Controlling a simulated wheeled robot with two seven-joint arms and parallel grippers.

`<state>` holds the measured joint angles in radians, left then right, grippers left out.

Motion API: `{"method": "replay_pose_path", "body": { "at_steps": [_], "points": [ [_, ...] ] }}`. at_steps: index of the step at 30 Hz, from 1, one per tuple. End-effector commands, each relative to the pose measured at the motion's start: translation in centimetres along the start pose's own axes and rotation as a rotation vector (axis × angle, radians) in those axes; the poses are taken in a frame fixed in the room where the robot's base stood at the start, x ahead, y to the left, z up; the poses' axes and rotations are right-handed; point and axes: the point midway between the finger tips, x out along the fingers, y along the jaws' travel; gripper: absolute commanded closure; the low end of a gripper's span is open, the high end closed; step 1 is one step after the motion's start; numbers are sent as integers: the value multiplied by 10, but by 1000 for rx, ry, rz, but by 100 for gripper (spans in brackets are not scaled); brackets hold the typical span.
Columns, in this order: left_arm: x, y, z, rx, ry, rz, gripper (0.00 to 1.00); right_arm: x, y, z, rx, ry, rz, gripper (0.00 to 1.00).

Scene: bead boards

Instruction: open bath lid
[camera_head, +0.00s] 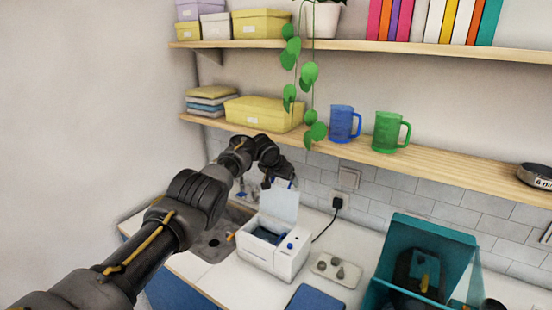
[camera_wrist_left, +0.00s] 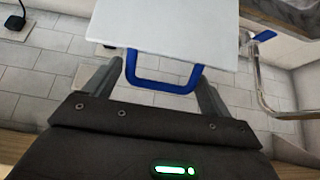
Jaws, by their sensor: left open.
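The white bath (camera_head: 272,262) stands on the counter in the head view. Its white lid (camera_head: 279,206) is raised to about upright at the back, and the dark inside shows. My left gripper (camera_head: 279,182) is at the lid's top edge. In the left wrist view, the lid (camera_wrist_left: 168,30) has a blue loop handle (camera_wrist_left: 163,87) at its edge. My left gripper's fingers (camera_wrist_left: 160,92) are open, one on each side of the handle. I cannot tell whether they touch it. My right gripper is not in view.
A sink (camera_head: 212,242) lies left of the bath. A small tray with grey knobs (camera_head: 335,268) and a teal open box (camera_head: 425,255) stand to the right. A wooden shelf (camera_head: 440,168) with a blue mug (camera_head: 342,124) and a green mug (camera_head: 388,132) hangs above, with a trailing plant (camera_head: 308,75).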

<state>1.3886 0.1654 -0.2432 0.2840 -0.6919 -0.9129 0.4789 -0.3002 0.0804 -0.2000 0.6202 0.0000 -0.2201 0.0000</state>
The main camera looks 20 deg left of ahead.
Motion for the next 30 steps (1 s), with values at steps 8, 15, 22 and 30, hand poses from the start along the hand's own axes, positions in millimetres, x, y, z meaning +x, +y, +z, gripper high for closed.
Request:
{"method": "replay_pose_path", "body": {
  "at_steps": [8,15,22,30],
  "points": [
    [-36,0,-2,3,-2,1,17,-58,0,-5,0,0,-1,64],
    [-64,1,0,1,0,4,17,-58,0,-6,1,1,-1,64],
    [-78,1,1,-1,-3,2,17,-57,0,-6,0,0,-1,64],
    [-80,1,1,0,-3,2,17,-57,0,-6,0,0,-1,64]
  ]
}}
